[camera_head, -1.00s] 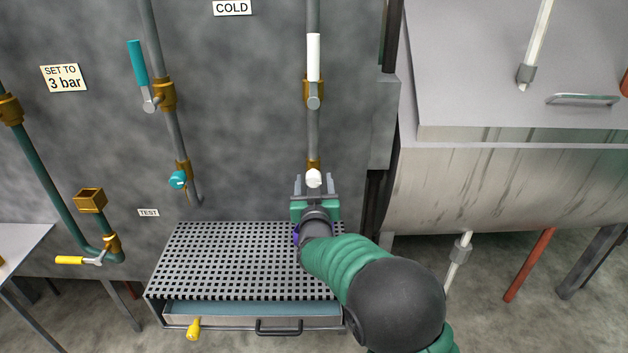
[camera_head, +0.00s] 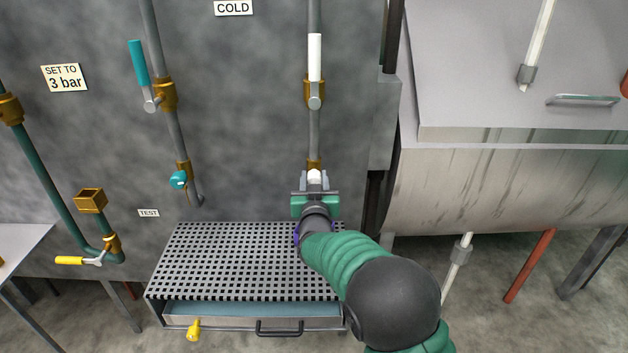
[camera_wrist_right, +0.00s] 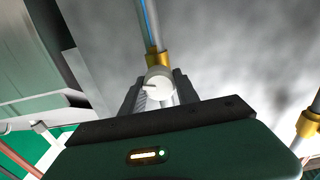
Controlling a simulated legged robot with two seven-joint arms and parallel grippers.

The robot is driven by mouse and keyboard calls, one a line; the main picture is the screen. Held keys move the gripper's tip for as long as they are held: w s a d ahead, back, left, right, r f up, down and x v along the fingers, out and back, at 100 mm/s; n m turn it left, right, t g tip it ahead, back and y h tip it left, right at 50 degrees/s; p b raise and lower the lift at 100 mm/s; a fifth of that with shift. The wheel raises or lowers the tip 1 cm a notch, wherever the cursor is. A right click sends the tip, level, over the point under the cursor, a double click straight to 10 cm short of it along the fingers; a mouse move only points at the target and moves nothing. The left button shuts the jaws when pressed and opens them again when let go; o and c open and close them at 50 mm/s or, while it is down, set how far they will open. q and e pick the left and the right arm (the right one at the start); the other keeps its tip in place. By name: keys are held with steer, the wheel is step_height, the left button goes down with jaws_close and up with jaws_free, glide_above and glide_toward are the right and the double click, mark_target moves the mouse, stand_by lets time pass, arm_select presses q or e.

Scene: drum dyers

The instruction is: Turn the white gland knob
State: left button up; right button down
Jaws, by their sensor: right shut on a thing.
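The white gland knob (camera_head: 314,176) sits at the lower end of the right-hand wall pipe, just under a brass fitting (camera_head: 314,164). In the right wrist view the round white knob (camera_wrist_right: 158,84) shows between the two fingers, below the brass fitting (camera_wrist_right: 158,58). My right gripper (camera_head: 314,183) is shut on the knob, with one finger on each side of it. It also shows in the right wrist view (camera_wrist_right: 158,92). The gripper's fingers hide part of the knob's sides. My left gripper is not in view.
Above the knob, a white lever valve (camera_head: 314,60) is on the same pipe. To the left are a teal lever (camera_head: 138,64) and a teal knob (camera_head: 179,180). A perforated grate (camera_head: 235,262) lies below. A large drum (camera_head: 490,185) stands close on the right.

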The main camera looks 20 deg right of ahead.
steer(key=m+b, duration=0.2)
steer(key=shift+d+f+m, duration=0.1)
steer(key=shift+f+m, duration=0.25)
steer(key=shift+m, duration=0.05)
steer(key=shift+r+m+b, duration=0.15)
steer(key=shift+m+b, duration=0.15)
steer(key=shift+m, duration=0.2)
steer(key=shift+r, duration=0.15)
steer(key=c, duration=0.9)
jaws_free()
steer(key=p+v, duration=0.1)
steer(key=v, duration=1.6)
